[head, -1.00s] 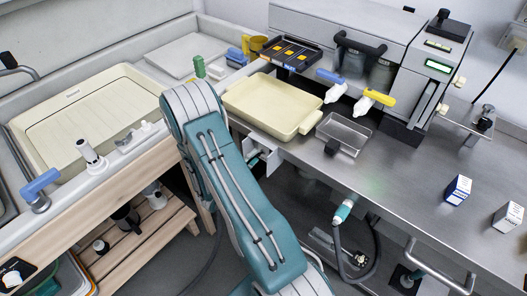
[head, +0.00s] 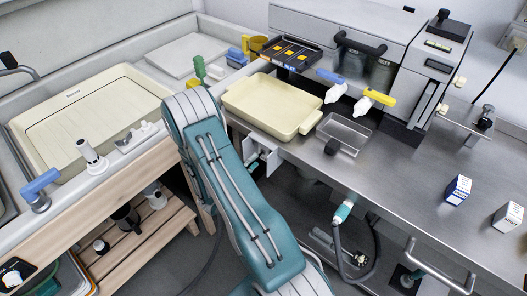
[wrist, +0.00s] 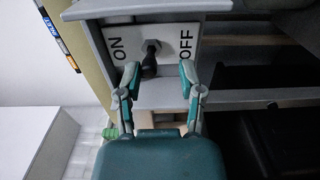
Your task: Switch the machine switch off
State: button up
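The machine switch is a black lever (wrist: 149,66) on a pale plate (wrist: 167,33) under a grey edge in the wrist view. ON is printed left of the lever and OFF right of it. The knob hangs down in the picture, with a slight lean to the left; I cannot tell firmly which position it is in. My gripper (wrist: 159,78) is open, its two teal fingers apart below the plate. The knob lies between the fingertips in the picture, nearer the left one; contact is unclear. In the head view, the machine's display (head: 438,66) is dark.
A cream tray (head: 270,104) sits on the steel bench (head: 400,165) above the switch area. A clear dish (head: 346,130) and two small boxes (head: 458,190) stand on the bench. A hose (head: 366,245) hangs below. The sink (head: 85,105) is at left.

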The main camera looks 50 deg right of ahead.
jog(key=shift+a, duration=0.4)
jog(key=shift+s+a, duration=0.15)
jog(key=shift+a, duration=1.3)
jog(key=shift+s+a, duration=0.15)
jog(key=shift+a, duration=1.3)
jog(key=a, duration=1.2)
jog(key=shift+s, duration=0.4)
jog(key=shift+r, duration=0.1)
